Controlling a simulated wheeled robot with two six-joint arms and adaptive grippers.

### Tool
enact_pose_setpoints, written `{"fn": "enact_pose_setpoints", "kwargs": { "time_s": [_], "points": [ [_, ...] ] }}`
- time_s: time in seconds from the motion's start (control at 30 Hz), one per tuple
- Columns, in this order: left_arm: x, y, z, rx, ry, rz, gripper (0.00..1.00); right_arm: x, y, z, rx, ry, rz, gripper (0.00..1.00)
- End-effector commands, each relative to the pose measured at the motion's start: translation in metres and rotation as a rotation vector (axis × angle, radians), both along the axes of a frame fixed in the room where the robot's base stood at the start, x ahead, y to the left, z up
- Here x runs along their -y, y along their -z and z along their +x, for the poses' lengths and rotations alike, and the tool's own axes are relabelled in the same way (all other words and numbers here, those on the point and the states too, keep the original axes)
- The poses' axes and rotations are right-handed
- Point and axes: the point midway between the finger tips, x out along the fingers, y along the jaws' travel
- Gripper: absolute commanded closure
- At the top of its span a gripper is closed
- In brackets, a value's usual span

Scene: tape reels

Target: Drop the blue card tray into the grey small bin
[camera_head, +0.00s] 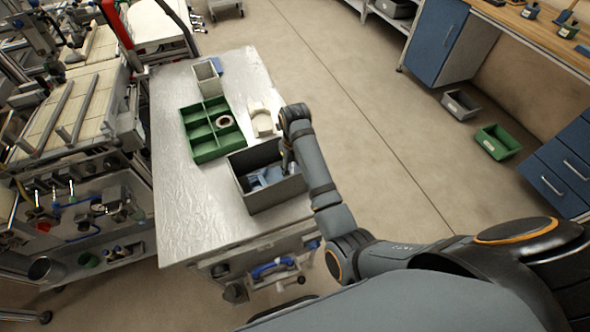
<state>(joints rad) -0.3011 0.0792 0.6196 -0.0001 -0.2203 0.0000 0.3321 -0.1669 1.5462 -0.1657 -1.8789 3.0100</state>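A small grey bin (208,87) stands at the far end of the metal table. A flat blue piece (218,64) shows just behind its right side; I cannot tell if this is a card tray. Blue tray-like pieces (263,177) lie inside the larger dark grey bin (278,194) near the table's front right; their outlines are partly hidden. My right arm comes in from the right, and my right gripper (286,158) points down at the right rim of this larger bin. Its fingers are small and partly hidden, so their opening is unclear. My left gripper is out of view.
A green compartment tray (207,153) holding a round reel (224,121) lies between the two bins. A cream-coloured object (261,122) lies to its right. The table's (185,215) left front is bare. Grey and green bins (497,142) sit on the floor at right.

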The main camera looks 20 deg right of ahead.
Motion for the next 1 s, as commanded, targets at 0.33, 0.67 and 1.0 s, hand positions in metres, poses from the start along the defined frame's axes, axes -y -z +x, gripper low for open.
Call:
{"fn": "enact_pose_setpoints", "kwargs": {
  "time_s": [0.33, 0.67, 1.0],
  "points": [
    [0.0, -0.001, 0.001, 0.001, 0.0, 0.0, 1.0, 0.0, -0.001, 0.0, 0.0, 0.0, 0.0, 0.36],
    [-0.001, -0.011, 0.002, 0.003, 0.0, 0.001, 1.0, 0.0, -0.027, 0.002, 0.007, 0.0, 0.001, 0.36],
    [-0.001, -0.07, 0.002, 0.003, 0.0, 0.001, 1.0, 0.0, -0.118, 0.0, 0.0, 0.001, 0.0, 0.36]
  ]
}}
